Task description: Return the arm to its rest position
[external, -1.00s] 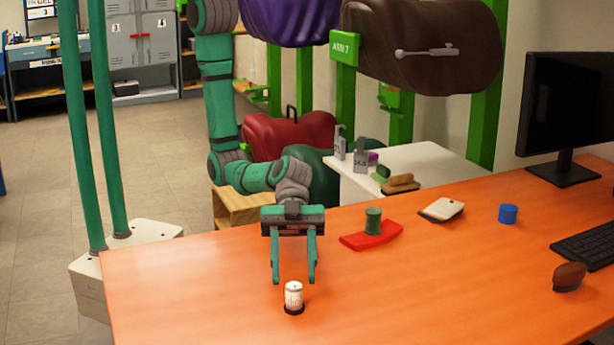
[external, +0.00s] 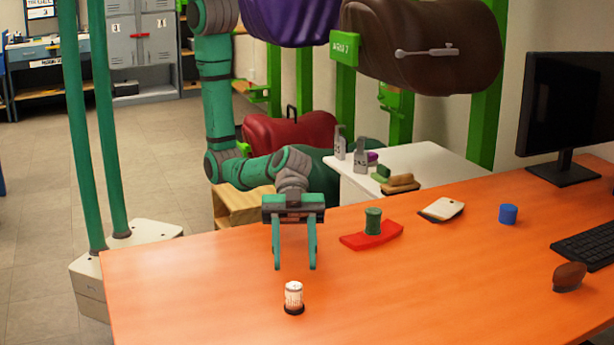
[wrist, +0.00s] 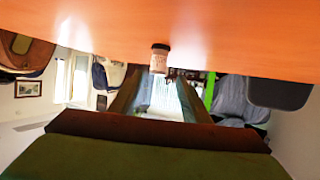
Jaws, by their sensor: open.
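My gripper (external: 294,266) is open and empty, its two green fingers pointing down above the orange table (external: 200,290). A small white canister with a dark base (external: 293,297) stands upright on the table just in front of and below the fingertips, apart from them. In the wrist view the canister (wrist: 159,59) shows past the fingers, standing on the tabletop, which fills the upper edge of the picture.
A green spool (external: 373,221) stands on a red piece (external: 360,240) right of my gripper. A notepad (external: 441,209), blue cup (external: 508,214), brown oval object (external: 569,277), keyboard (external: 590,243) and monitor (external: 565,110) lie further right. Saddles hang behind. The table's left front is clear.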

